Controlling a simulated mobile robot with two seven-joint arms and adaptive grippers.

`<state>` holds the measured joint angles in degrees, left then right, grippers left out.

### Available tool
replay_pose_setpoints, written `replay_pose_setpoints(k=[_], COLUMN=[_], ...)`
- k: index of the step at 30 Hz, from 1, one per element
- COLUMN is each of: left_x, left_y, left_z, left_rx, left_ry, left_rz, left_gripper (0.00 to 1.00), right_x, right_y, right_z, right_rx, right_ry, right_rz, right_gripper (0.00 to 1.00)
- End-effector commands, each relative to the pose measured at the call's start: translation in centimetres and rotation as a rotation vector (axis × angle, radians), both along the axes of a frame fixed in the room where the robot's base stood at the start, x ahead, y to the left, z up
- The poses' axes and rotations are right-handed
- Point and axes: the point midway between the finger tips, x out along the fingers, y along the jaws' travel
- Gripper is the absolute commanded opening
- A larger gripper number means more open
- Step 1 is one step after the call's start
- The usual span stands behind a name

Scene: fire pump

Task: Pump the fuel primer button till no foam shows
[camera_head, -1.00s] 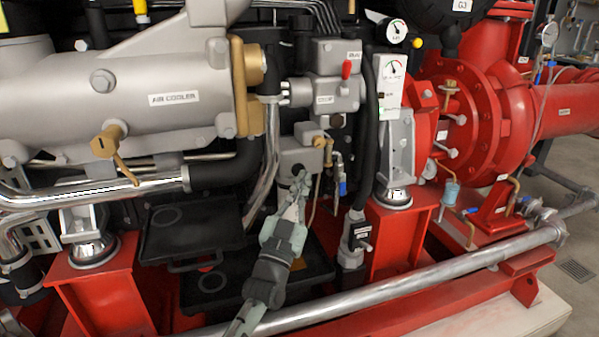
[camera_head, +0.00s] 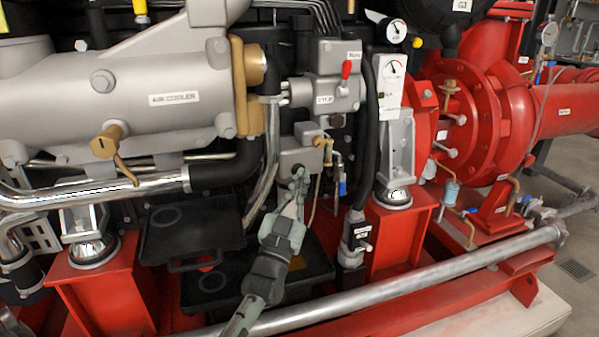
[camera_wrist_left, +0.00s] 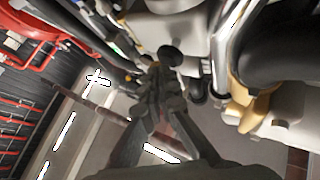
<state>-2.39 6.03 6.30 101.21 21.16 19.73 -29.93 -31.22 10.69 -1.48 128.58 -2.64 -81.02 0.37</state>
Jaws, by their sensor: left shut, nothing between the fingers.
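The fuel primer button looks to be the black round knob (camera_wrist_left: 171,55) on the grey housing in the left wrist view. In the head view its grey block (camera_head: 303,160) sits at the middle of the engine, and the button is mostly hidden behind my fingertips. My left gripper (camera_head: 299,178) is shut and empty, pointing up at the front of this block. In the left wrist view its fingertips (camera_wrist_left: 154,78) are just below and left of the knob. I cannot tell whether they touch it. No foam can be made out. My right gripper is not in view.
A brass fitting with a thin pipe (camera_head: 323,145) is right of the block. A curved silver pipe (camera_head: 268,165) runs close on its left. A black hose (camera_head: 372,130) and red pedestal (camera_head: 395,235) stand further right. A long silver pipe (camera_head: 400,288) crosses low in front.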

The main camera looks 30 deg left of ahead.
Motion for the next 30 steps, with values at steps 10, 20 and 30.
replay_pose_setpoints(k=[10, 20, 30], left_x=[0.30, 0.58, 0.85], left_y=[0.34, 0.64, 0.98], left_z=[0.01, 0.03, -0.01], left_rx=[0.001, 0.001, 0.001], left_ry=[0.000, -0.001, 0.000], left_rz=[0.000, 0.000, 0.000], left_gripper=[0.00, 0.00, 0.00], right_x=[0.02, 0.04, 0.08], right_y=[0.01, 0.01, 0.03], right_z=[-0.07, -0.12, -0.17], right_rx=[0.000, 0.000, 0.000], right_ry=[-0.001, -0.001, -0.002], right_rz=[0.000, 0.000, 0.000], right_gripper=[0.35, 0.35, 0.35])
